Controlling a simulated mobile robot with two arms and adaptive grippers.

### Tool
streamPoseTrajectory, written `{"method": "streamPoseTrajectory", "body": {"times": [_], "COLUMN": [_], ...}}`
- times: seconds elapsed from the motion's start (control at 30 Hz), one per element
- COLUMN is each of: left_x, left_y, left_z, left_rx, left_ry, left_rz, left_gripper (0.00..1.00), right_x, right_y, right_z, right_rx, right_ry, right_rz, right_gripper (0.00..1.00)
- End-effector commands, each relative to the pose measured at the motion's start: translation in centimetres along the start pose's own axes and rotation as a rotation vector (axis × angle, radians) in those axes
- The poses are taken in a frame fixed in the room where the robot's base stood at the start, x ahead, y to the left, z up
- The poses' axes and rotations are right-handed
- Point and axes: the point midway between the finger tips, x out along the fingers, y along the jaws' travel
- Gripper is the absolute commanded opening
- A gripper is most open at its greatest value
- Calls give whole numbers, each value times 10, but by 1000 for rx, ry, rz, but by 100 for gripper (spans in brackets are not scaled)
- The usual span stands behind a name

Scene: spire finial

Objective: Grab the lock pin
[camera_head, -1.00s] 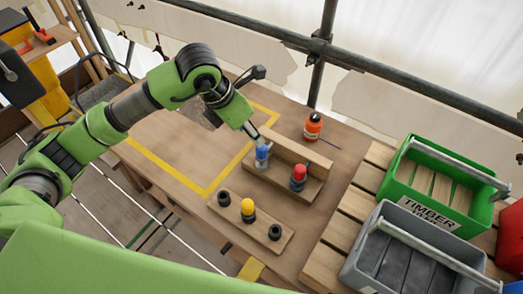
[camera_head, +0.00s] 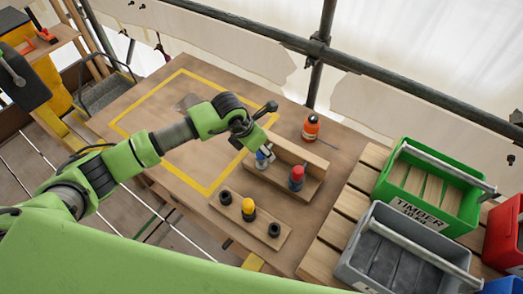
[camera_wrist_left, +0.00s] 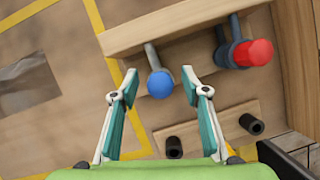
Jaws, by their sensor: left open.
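No part is labelled as the lock pin. A pin with a blue round head (camera_head: 262,159) stands at the wooden rack (camera_head: 285,178), with its shaft partly hidden. In the left wrist view the blue head (camera_wrist_left: 160,84) lies between the fingertips of my left gripper (camera_wrist_left: 160,79). That gripper is open, with a gap on both sides of the head. In the head view my left gripper (camera_head: 265,150) is right above the blue pin. A red-headed pin (camera_head: 296,174) stands to its right. A yellow-headed pin (camera_head: 248,206) stands in the front block. My right gripper is out of view.
The front block (camera_head: 262,231) has dark sockets beside the yellow pin. An orange bottle (camera_head: 310,127) stands behind the rack. A green crate (camera_head: 425,193) and a grey crate (camera_head: 400,265) stand on slats at the right. The yellow-taped table area (camera_head: 180,120) is mostly bare.

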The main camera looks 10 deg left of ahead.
Motion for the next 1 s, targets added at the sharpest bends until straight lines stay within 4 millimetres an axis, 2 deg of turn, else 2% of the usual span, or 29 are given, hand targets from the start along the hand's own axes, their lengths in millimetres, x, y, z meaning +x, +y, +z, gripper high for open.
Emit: {"method": "streamPoseTrajectory", "body": {"times": [0.17, 0.3, 0.33, 0.73, 0.87, 1.0], "left_x": [0, 0, 0, -6, -21, -46], "left_y": [0, 0, 0, 0, 1, 1], "left_z": [0, 0, 0, 3, 9, 20], "left_rx": [0, 0, 0, 0, 1, 0], "left_ry": [0, 0, 0, -2, -3, -3], "left_rz": [0, 0, 0, 1, 1, 0], "left_gripper": [42, 6, 0, 0, 0, 0], "right_x": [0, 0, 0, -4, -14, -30], "right_y": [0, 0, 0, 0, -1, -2], "right_z": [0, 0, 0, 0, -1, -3], "right_rx": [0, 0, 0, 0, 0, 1], "right_ry": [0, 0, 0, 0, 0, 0], "right_rz": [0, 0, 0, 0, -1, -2], "right_gripper": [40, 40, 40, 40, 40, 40]}}
